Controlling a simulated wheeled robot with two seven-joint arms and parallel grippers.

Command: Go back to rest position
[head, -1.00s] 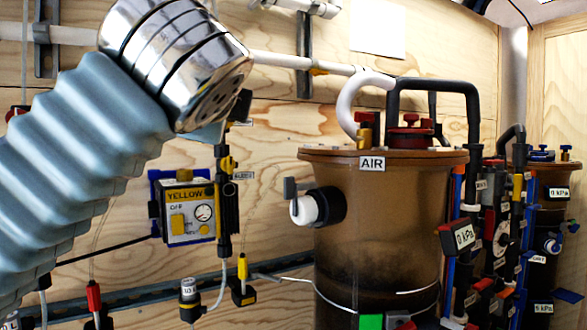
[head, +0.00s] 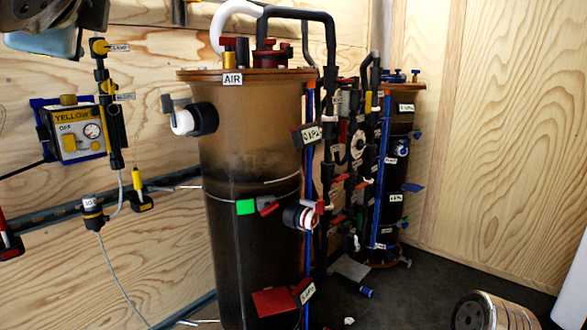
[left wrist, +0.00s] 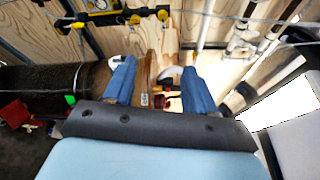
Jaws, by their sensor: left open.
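My left gripper (left wrist: 157,88) is open and empty in the left wrist view, its two blue fingers apart. The large brown AIR filter tank (head: 250,130) stands in the middle of the head view. In the left wrist view the tank (left wrist: 45,90) lies across the left side, with part of its brown rim between and beyond the fingers. A dark and pale blue part of my left arm shows at the head view's top left corner; its fingertips are not seen there. My right gripper is not in view.
A YELLOW control box (head: 75,130) hangs on the plywood wall beside a black valve column (head: 108,105). A second filter column (head: 392,170) and a gauge panel stand right of the tank.

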